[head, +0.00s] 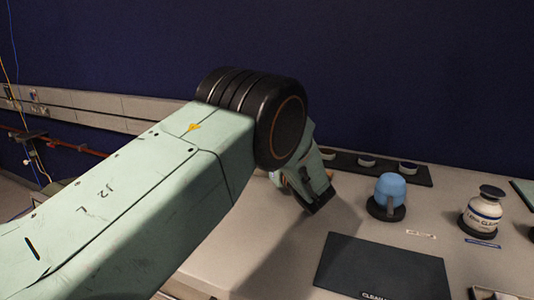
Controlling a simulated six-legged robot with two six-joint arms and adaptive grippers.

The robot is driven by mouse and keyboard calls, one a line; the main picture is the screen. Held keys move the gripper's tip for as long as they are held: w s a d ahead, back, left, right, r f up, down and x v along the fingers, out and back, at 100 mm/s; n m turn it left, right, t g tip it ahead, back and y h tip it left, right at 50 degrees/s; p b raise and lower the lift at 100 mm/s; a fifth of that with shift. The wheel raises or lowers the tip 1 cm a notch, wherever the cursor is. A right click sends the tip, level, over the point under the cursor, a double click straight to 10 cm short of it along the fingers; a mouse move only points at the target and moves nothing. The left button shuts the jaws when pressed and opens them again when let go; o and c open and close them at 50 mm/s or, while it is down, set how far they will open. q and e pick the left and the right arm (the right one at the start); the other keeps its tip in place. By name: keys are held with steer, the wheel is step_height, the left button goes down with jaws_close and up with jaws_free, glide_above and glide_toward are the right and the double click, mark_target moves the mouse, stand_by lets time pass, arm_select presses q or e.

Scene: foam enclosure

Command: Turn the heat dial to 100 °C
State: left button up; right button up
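My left arm comes in from the left and fills much of the head view. Beyond its black joint, my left gripper (318,201) points down close to the bench. Its dark fingertips show only in part, so I cannot tell whether they are open or shut, or whether they touch anything. No heat dial and no temperature marking can be made out. The area behind and below the arm is hidden. My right gripper is not in view.
The pale bench (255,235) bears a blue round-topped item (390,188) on a dark base, right of the gripper. A white labelled bottle (482,213) stands farther right. A black tray (415,178) with small cups lies behind. A dark mat (380,268) lies in front.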

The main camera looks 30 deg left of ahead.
arm_select(q)
steer(key=shift+a, duration=0.2)
steer(key=shift+r, duration=0.1)
steer(key=shift+w+d, duration=0.15)
steer(key=shift+c, duration=0.6)
steer(key=c, duration=0.5)
jaws_close()
steer(key=shift+a+m+t+h+b, duration=0.25)
steer(key=shift+m+t+h+b, duration=0.1)
steer(key=shift+m+t+h, duration=0.35)
steer(key=shift+s+a+m+t+h+b, duration=0.1)
steer(key=shift+s+m+t+h+b, duration=0.15)
steer(key=shift+m+t+h+b, duration=0.7)
steer(key=shift+p, duration=0.3)
